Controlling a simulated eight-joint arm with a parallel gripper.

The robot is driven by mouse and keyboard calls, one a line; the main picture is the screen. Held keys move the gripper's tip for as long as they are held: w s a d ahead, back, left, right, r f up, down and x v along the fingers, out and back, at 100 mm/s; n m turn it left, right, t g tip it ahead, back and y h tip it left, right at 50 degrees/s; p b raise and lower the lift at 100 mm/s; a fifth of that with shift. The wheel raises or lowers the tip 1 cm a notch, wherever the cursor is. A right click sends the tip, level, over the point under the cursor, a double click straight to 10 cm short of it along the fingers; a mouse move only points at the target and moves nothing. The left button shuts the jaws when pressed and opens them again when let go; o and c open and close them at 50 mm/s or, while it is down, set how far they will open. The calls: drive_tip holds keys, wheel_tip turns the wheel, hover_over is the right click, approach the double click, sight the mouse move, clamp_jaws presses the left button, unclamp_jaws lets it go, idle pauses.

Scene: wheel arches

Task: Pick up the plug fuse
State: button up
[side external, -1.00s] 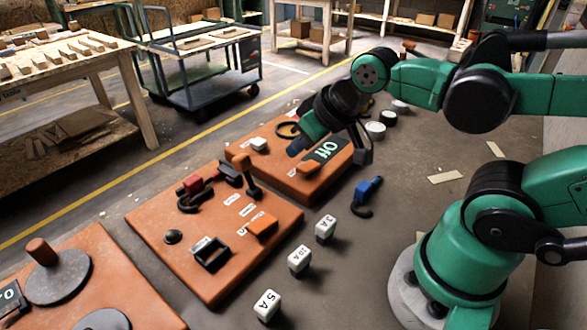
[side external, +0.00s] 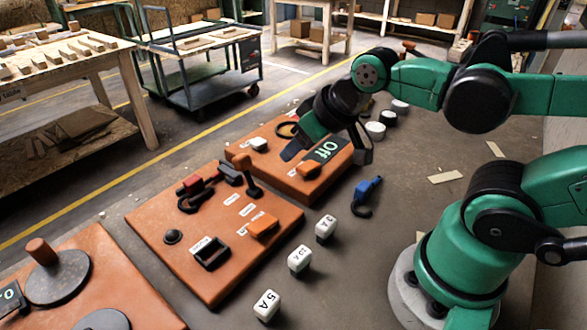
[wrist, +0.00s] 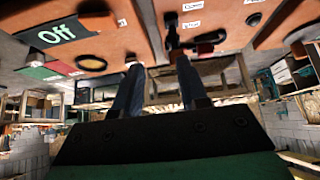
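Three white block-shaped fuses stand apart in a row on the grey surface in the side view. They are the 5 A fuse (side external: 267,305), the 10 A fuse (side external: 300,259) and the 3 A fuse (side external: 325,228). I cannot tell which one the task means. A black square socket frame (side external: 211,253) sits on the middle orange board. My gripper (side external: 328,155) is open and empty above the far orange board, behind and above the fuses. In the wrist view, its two fingers (wrist: 157,75) are spread apart with nothing between them. No fuse is clearly visible there.
The middle orange board (side external: 150,222) carries red, black and orange parts. Black and white round pieces lie beyond.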

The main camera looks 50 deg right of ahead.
drive_tip(key=o, duration=0.6)
drive_tip(key=shift+c, duration=0.2)
drive_tip(key=m+g, duration=0.1)
drive_tip(key=g, duration=0.6)
hover_over(302, 256)
wheel_tip(302, 256, down, 7)
drive_tip(key=shift+r, duration=0.2)
drive_tip(key=shift+f, duration=2.7)
